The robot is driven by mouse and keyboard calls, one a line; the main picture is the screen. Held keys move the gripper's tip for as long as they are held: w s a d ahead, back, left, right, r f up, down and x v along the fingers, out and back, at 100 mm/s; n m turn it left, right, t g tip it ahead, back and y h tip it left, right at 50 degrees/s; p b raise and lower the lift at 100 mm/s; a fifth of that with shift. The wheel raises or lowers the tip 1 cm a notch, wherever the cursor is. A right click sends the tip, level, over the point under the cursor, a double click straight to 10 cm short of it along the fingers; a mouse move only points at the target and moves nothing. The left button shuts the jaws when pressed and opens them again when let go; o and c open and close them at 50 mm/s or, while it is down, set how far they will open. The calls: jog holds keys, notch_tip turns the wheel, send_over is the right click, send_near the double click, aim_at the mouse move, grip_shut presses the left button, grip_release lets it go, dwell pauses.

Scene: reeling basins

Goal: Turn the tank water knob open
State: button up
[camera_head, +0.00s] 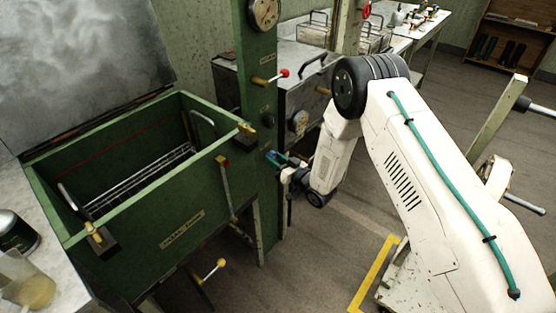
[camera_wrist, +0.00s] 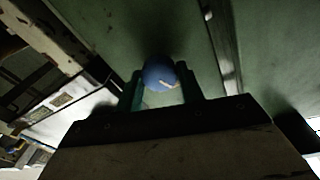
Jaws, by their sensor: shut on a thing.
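A round blue knob (camera_wrist: 157,74) with a pale mark shows in the wrist view against a green panel. My gripper (camera_wrist: 162,88) has its two teal fingers on either side of the knob and is shut on it. In the head view my gripper (camera_head: 279,160) is at the green post, low beside the right end of the green tank (camera_head: 150,200). The knob is mostly hidden there by the fingers, and its turn angle cannot be told.
A vertical pipe with a red-topped handle (camera_head: 225,185) runs down the tank front. A jar (camera_head: 28,282) stands at lower left.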

jog(key=n, duration=0.6)
jog(key=n+y, duration=0.1)
jog(key=n, duration=0.6)
jog(key=shift+a+g+y, duration=0.15)
jog(key=shift+g+y, duration=0.15)
jog(key=shift+g, duration=0.1)
jog(key=shift+f+n, duration=0.1)
jog(key=shift+n, duration=0.3)
jog(key=o, duration=1)
jog(key=shift+a, duration=0.1)
jog(key=shift+d, duration=0.25)
jog(key=v, duration=0.7)
jog(key=shift+s+d, duration=0.2)
jog(key=shift+s, duration=0.05)
